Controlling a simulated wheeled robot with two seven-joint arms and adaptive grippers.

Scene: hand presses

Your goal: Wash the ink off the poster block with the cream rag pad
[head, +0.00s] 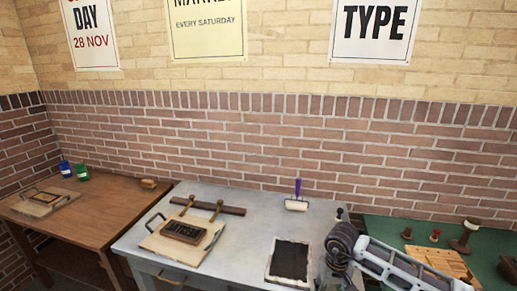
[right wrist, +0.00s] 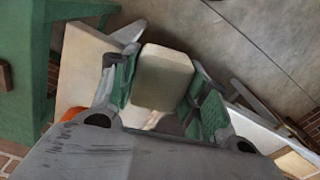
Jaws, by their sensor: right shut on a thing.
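The poster block (head: 184,230) is a dark block with raised lettering on a pale wooden board (head: 160,248), on the left part of the grey table. The cream rag pad (right wrist: 163,75) is a rounded pale block between the green finger pads of my right gripper (right wrist: 165,92), which is shut on it. In the head view my right arm reaches in from the right to the grey table's right end. Its fingers and the pad are hidden there. My left gripper is not in view.
A dark ink slab (head: 290,260) with a pale rim and a purple-handled roller (head: 298,195) lie on the grey table (head: 235,255). A brown rail (head: 208,205) lies behind the block. A wooden table (head: 110,210) stands left, a green one (head: 385,229) right with stamps.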

